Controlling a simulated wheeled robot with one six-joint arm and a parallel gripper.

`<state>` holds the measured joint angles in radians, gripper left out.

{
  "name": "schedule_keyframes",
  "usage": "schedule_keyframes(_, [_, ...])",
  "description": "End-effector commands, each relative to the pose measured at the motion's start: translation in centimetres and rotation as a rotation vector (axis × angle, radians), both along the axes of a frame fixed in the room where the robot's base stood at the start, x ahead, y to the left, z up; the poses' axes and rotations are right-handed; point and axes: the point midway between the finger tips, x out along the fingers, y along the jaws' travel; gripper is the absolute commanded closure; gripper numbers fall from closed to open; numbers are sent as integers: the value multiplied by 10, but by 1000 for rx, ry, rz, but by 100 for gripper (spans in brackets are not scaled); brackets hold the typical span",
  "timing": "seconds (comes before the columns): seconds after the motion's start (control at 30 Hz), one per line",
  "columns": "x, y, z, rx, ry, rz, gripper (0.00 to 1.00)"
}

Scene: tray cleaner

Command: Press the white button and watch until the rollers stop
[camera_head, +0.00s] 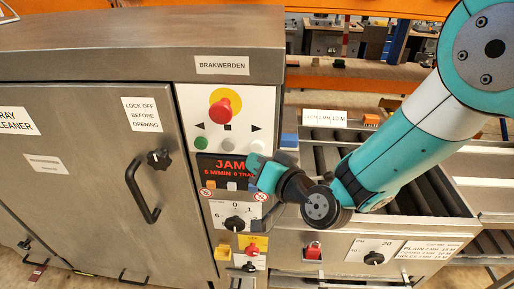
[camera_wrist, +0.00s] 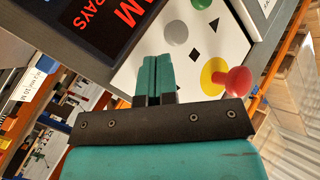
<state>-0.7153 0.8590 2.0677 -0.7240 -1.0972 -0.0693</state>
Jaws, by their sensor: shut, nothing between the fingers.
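The control panel (camera_head: 262,100) carries a row of small round buttons under arrow marks. A green button (camera_head: 201,143) is at its left. In the wrist view the fingers (camera_wrist: 157,75) are together over the panel's edge; contact is not clear. The dark rollers (camera_head: 325,150) lie in the conveyor at right; whether they turn cannot be told.
A red mushroom button (camera_head: 221,110) on a yellow base sits above the row; it also shows in the wrist view (camera_wrist: 232,81). The display (camera_head: 226,171), partly covered by my gripper, reads JAM.

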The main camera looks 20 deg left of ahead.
Motion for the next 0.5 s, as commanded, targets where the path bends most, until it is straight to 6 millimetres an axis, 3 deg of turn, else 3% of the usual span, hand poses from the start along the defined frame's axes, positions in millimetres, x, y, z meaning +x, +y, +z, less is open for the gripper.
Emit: schedule_keyframes(0.5, [5,1,0,0,0,0,100])
